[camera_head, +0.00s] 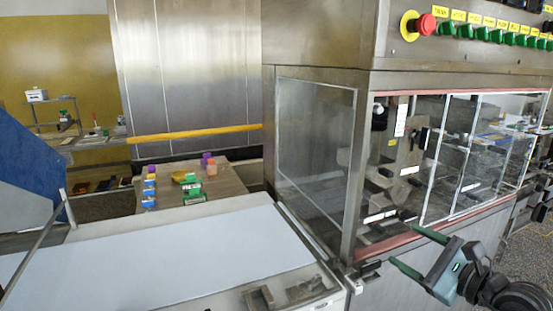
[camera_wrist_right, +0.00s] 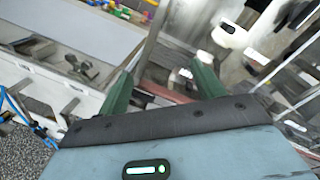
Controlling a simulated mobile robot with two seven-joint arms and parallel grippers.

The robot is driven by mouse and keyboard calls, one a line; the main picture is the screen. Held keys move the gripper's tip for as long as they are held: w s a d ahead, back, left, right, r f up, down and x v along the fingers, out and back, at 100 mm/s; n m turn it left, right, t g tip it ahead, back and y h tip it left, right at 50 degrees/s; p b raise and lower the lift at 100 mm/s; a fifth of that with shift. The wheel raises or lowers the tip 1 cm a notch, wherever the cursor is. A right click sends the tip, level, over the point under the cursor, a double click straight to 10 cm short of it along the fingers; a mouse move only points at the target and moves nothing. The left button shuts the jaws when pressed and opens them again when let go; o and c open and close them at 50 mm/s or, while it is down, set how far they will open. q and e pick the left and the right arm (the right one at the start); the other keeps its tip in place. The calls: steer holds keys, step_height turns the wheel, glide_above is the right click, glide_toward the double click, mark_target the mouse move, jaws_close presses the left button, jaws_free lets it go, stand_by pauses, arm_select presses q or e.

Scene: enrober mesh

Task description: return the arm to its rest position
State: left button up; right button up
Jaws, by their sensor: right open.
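My right gripper (camera_head: 412,252) is at the lower right of the head view, in front of the steel machine's glazed front. Its two green fingers are spread apart with nothing between them. In the right wrist view the fingers (camera_wrist_right: 163,88) also stand apart, with the machine's edge and post behind the gap. I cannot tell from these views whether a finger touches the machine. My left gripper is not in view.
The steel enrober machine (camera_head: 310,150) fills the centre and right, with a red stop button (camera_head: 426,24) on its panel. A white belt (camera_head: 180,262) lies at lower left. Behind it a table (camera_head: 222,182) carries small coloured items. Grey floor (camera_wrist_right: 35,125) shows at left in the wrist view.

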steer(key=s+a+f+n+g+h+p, duration=0.1)
steer(key=s+a+f+n+h, duration=0.15)
steer(key=s+f+n, duration=1.15)
steer(key=s+a+f+n+g+h, duration=0.15)
steer(key=s+f+n+h, duration=0.25)
steer(key=s+f+n, duration=1.05)
steer(key=s+a+f+m+g, duration=0.3)
steer(key=s+f, duration=0.6)
steer(key=f, duration=0.1)
steer(key=shift+a+f, duration=0.3)
steer(key=shift+f, duration=0.05)
